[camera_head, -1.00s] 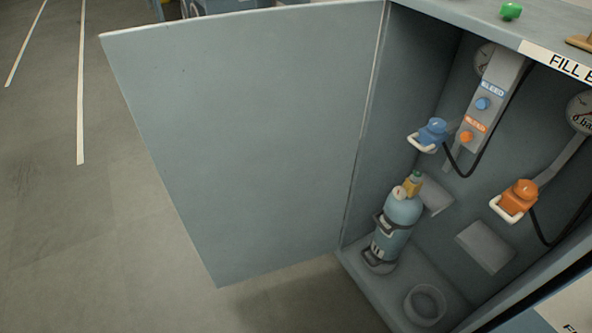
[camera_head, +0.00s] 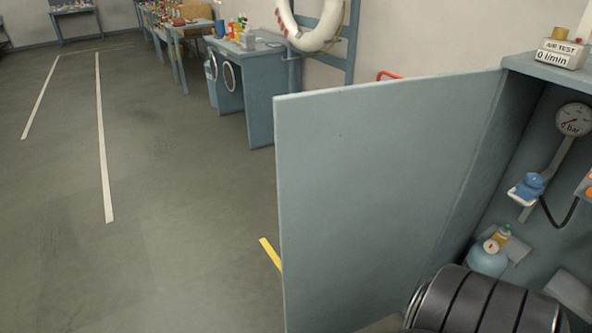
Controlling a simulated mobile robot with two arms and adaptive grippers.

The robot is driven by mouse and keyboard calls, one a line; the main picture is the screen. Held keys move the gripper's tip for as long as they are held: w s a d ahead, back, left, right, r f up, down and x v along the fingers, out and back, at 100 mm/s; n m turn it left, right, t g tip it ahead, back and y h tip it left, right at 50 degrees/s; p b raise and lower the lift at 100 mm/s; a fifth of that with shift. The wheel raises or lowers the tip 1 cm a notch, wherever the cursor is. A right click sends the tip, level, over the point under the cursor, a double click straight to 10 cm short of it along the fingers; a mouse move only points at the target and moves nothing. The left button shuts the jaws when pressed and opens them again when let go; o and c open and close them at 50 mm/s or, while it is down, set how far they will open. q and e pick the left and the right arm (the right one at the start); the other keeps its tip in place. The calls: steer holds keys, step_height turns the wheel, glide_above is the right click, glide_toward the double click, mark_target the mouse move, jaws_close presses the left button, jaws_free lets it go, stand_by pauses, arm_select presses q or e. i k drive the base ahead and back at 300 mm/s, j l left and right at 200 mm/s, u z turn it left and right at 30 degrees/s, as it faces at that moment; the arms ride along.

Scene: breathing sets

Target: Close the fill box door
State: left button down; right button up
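The fill box (camera_head: 540,72) stands at the right of the head view, cut off by the frame's edge. Its grey-blue door (camera_head: 375,190) hangs wide open, swung out to the left from the box's left side. Inside the box I see a light blue cylinder (camera_head: 487,260), partly hidden, a blue valve connector (camera_head: 530,185) with a white handle, and a round gauge (camera_head: 573,119). A dark ribbed cylindrical part (camera_head: 480,302), which seems to be part of my arm, covers the lower front of the opening. Neither gripper shows.
A grey-blue workbench (camera_head: 245,47) with bottles stands behind the door, and further benches stand at the back. An air test unit (camera_head: 562,50) sits on the box top. The floor left of the door is clear.

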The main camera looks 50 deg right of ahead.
mark_target(369, 176)
steer(key=i+j+u, duration=0.15)
steer(key=i+j, duration=0.15)
steer(key=i, duration=0.2)
steer(key=i+j+u, duration=0.15)
steer(key=i, duration=0.35)
steer(key=i+z, duration=0.2)
steer(key=z, duration=0.25)
steer(key=i+z, duration=0.25)
steer(key=z, duration=0.2)
steer(key=i+j+z, duration=0.2)
steer(key=z, duration=0.25)
steer(key=i+z, duration=0.15)
steer(key=z, duration=0.3)
steer(key=i+z, duration=0.2)
steer(key=z, duration=0.3)
steer(key=i+j+z, duration=0.1)
steer(key=z, duration=0.35)
steer(key=i+j+z, duration=0.15)
steer(key=z, duration=0.3)
steer(key=i+j+z, duration=0.15)
steer(key=z, duration=0.3)
steer(key=j+z, duration=0.25)
steer(key=z, duration=0.25)
steer(key=i, duration=0.05)
